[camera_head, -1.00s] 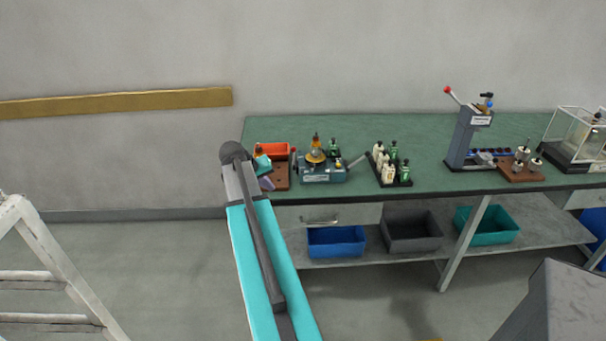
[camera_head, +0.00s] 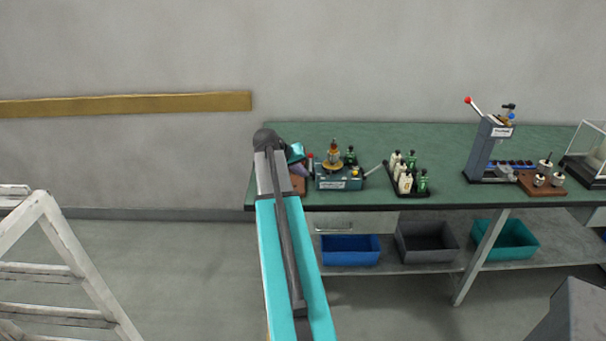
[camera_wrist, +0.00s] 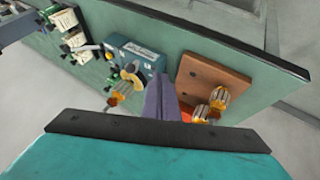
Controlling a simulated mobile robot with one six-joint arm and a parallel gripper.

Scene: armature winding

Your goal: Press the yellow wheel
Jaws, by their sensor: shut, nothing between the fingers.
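A yellow wheel (camera_head: 333,166) lies flat on the teal winding machine (camera_head: 328,184), under an upright copper-coloured armature. It also shows in the wrist view (camera_wrist: 134,77), beside the machine's body (camera_wrist: 140,55). A smaller yellow part (camera_head: 356,171) is at the machine's right side. My gripper (camera_wrist: 160,82) is shut and empty, its purple-grey fingers together. In the wrist view the fingers appear between the machine and the brown board, apart from the wheel in the picture. In the head view my gripper is mostly hidden behind my arm, just left of the machine.
A brown board (camera_wrist: 208,75) with armatures near it lies beside the machine. A black tray of bottles (camera_head: 408,190) stands to the machine's right. A press (camera_head: 490,150) with a red-knobbed lever stands farther right. A ladder (camera_head: 75,255) is on the left.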

